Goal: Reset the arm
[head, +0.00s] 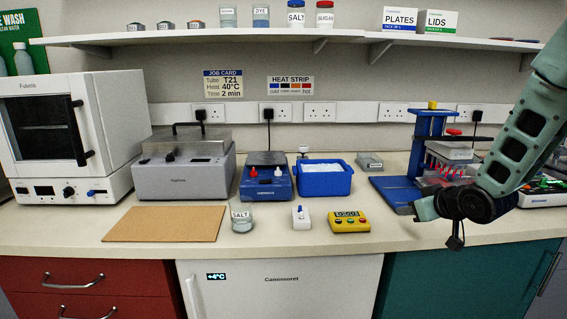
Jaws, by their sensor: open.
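My arm reaches in from the upper right, and its dark wrist joint hangs in front of the blue stand on the right of the bench. My gripper (456,241) is the small dark end below the wrist, near the bench's front edge. It is open, and I see nothing held in it. The blue stand (398,190) has several red-tipped pieces in it, and my arm partly hides its right side.
A shelf (350,36) runs above.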

